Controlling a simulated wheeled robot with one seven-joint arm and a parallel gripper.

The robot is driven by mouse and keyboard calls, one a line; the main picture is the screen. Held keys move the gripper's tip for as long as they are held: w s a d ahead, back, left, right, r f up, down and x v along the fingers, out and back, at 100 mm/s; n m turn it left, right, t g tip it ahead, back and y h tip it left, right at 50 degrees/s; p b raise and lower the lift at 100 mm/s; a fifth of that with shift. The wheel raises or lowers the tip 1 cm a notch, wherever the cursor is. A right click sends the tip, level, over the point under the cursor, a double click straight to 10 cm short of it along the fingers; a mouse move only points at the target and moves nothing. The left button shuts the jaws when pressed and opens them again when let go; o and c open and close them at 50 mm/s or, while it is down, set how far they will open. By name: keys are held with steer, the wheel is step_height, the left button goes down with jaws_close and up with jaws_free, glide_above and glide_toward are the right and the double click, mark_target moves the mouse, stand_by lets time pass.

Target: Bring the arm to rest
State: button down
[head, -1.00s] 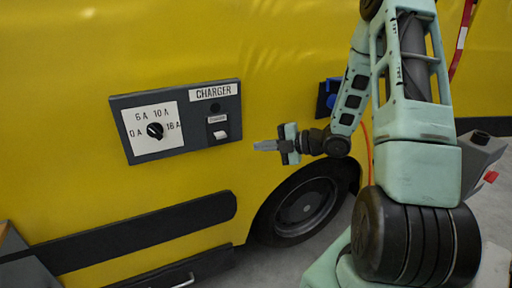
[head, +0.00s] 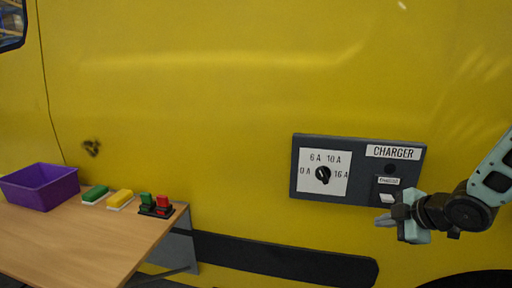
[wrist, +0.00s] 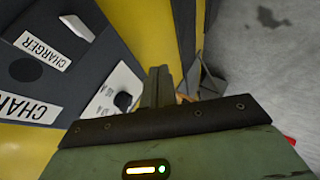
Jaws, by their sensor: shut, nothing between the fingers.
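My gripper (head: 384,221) is at the right of the head view, in front of the lower right corner of the charger panel (head: 302,197). Its fingers are together, point left and hold nothing. In the wrist view the shut fingers (wrist: 158,86) also show, with the panel's dial (wrist: 123,100) beyond them to the left. I cannot tell whether the fingers touch the panel. In the head view the dial (head: 322,175) has a black knob on a white plate marked 0 A to 16 A. Most of my arm is outside the head view.
A wooden table (head: 85,245) stands at lower left with a purple bin (head: 40,188), a green block (head: 95,194), a yellow block (head: 120,199) and a red-and-green item (head: 156,205). The yellow vehicle side (head: 220,100) fills the background. A dark rail (head: 280,260) runs below the panel.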

steer(key=s+a+r+m+g+h, duration=0.25)
steer(key=s+a+m+g, duration=0.25)
steer(key=s+a, duration=0.85)
steer(key=s+a+r+m+g, duration=0.1)
steer(key=s+a+g, duration=0.1)
steer(key=s, duration=0.5)
steer(key=s+a+r+m+g, duration=0.1)
steer(key=s+a+m, duration=0.1)
steer(key=s+a, duration=0.2)
steer(key=s, duration=0.3)
steer(key=shift+s+m+g+h, duration=0.3)
steer(key=shift+s+g+h, duration=0.05)
steer(key=shift+s+g, duration=0.05)
steer(key=shift+a, duration=0.1)
